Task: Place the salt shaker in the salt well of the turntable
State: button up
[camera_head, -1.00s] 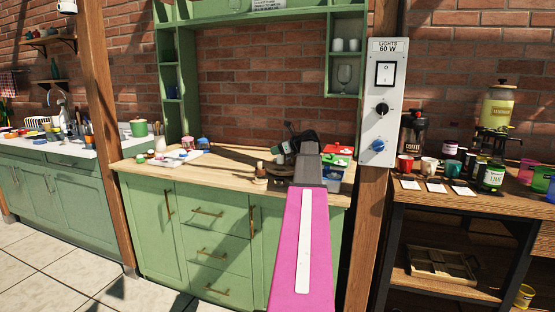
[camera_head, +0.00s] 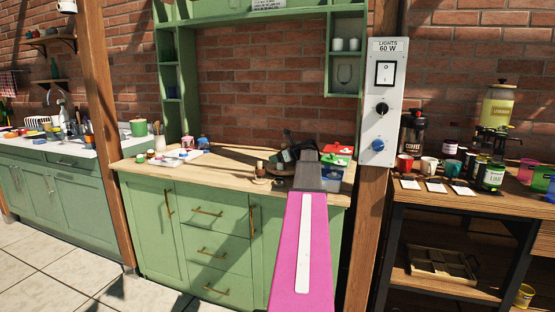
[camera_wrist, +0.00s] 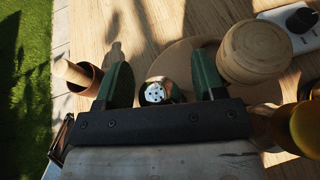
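In the wrist view, the salt shaker (camera_wrist: 155,93), with a pale, holed top and a dark body, shows between the two green fingers of my gripper (camera_wrist: 163,82). The fingers are spread, with a gap visible on each side of the shaker. The round wooden turntable (camera_wrist: 181,62) shows behind it. The shaker's base is hidden, so I cannot tell whether it sits in the well. In the head view my gripper (camera_head: 284,155) is over the right part of the wooden counter, and my arm hides much of the turntable.
A round wooden pot (camera_wrist: 256,50) stands close to the right finger. A brown cup with a wooden rod (camera_wrist: 77,73) is at the left. A red-lidded box (camera_head: 337,150) stands right of my gripper on the counter (camera_head: 215,168). The counter's middle is clear.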

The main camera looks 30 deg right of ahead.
jog(key=shift+r, duration=0.1)
jog(key=v, duration=1.2)
dwell(0.7)
